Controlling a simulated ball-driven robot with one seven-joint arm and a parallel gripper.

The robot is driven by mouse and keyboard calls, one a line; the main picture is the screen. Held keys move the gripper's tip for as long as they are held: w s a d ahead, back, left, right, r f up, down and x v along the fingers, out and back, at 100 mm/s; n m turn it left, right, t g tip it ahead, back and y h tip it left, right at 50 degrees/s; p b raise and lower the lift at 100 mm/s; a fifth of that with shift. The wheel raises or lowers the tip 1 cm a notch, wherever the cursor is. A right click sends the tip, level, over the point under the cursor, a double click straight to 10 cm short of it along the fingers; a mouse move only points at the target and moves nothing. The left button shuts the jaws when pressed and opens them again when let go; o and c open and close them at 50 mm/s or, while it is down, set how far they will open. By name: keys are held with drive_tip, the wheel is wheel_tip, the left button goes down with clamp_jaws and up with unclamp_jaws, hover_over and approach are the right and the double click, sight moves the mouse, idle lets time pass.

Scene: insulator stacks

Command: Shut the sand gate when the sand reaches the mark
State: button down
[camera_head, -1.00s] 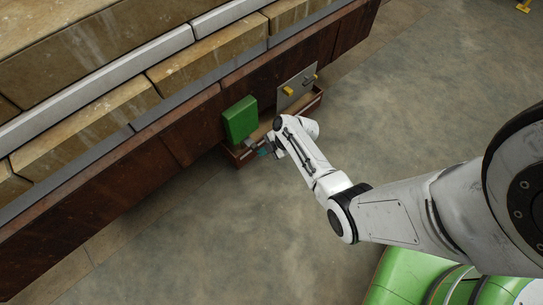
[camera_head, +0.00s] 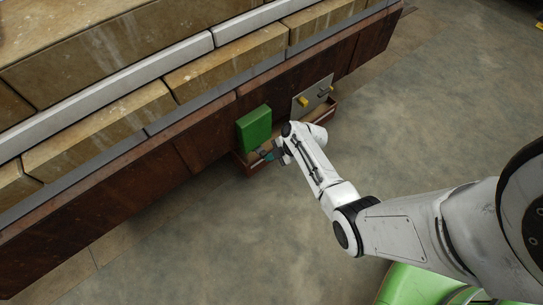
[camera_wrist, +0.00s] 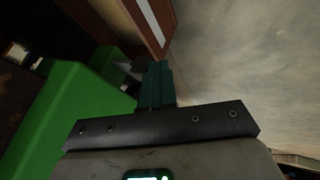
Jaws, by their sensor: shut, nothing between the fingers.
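A green box-shaped part (camera_head: 254,128) is at the dark red-brown side of the long structure. It also fills the left of the wrist view (camera_wrist: 58,115). A grey plate (camera_head: 313,97) with small yellow parts (camera_head: 304,101) stands to its right. Below them is a red-brown open trough (camera_head: 326,113). The wrist view shows a red-brown wall with a white stripe (camera_wrist: 150,22). My gripper (camera_head: 268,155) is at the trough's near left end, just below the green part. Its teal fingers (camera_wrist: 156,84) are together and empty. Sand level and gate position cannot be made out.
The long structure (camera_head: 120,190) with stone-like blocks (camera_head: 105,130) runs diagonally across the upper left. The concrete floor (camera_head: 250,235) in front of it is clear.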

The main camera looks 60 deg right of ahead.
drive_tip(key=p+v, duration=0.5)
drive_tip(key=v, duration=0.5)
drive_tip(key=shift+s+d+r, duration=0.15)
drive_tip(key=shift+s+r, duration=0.1)
drive_tip(key=shift+r, duration=0.05)
drive_tip(key=s+a+r+m+g, duration=0.2)
drive_tip(key=s+a+r+m, duration=0.1)
drive_tip(key=a, duration=0.3)
drive_tip(key=s+a+r+m+g, duration=0.2)
drive_tip(key=a+m, duration=0.1)
drive_tip(key=a, duration=0.2)
drive_tip(key=s+a+r+m+g+h, duration=0.25)
drive_tip(key=s+a+r+m, duration=0.35)
drive_tip(key=s+r+m, duration=0.4)
wheel_tip(320, 180, up, 33)
drive_tip(key=w+n+p, duration=0.1)
drive_tip(key=n+p, duration=0.1)
drive_tip(key=p, duration=3.1)
wheel_tip(320, 180, down, 18)
drive_tip(key=b, duration=1.7)
drive_tip(key=shift+r+t+b, duration=0.25)
drive_tip(key=shift+t+b, duration=0.05)
drive_tip(key=shift+t, duration=0.05)
